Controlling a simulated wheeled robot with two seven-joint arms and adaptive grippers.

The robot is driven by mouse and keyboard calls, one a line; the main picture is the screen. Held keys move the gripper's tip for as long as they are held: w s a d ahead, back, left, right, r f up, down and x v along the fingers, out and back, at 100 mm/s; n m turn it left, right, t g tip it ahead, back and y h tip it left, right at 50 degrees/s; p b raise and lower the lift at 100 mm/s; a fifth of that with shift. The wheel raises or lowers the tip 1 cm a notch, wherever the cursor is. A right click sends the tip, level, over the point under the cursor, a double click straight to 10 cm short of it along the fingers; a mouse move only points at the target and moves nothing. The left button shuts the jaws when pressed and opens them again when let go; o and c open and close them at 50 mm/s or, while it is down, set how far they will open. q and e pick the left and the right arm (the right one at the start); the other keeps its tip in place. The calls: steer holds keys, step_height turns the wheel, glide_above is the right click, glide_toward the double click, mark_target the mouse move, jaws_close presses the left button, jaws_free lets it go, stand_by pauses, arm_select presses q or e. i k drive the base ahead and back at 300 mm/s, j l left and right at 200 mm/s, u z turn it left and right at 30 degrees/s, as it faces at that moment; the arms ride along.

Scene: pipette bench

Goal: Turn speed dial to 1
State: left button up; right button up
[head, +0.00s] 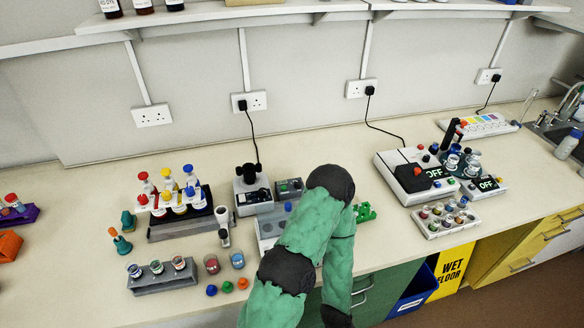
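A white machine (389,168) with a dark display reading OFF stands on the bench at right, with red and dark knobs on its top. A second dark display reading OFF (486,184) sits just right of it, by a round holder of capped vials (470,163). A small grey device (252,190) with a dark top and a small dark control box (289,187) stand mid-bench. I cannot tell which control is the speed dial, or read its setting. One green arm of mine rises mid-picture and bends back down, hiding part of a grey device (268,226). Neither gripper shows.
At left are a rack of colour-capped bottles (174,206), a grey vial rack (162,276) and loose caps (227,287). A white vial tray (446,222) lies before the right machine. A green block-like item (365,212) is beside my arm. Cables run to wall sockets.

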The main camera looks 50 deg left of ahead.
mark_target(263, 192)
steer(key=u, duration=2.1)
steer(key=k+j, duration=0.05)
steer(key=j, duration=0.05)
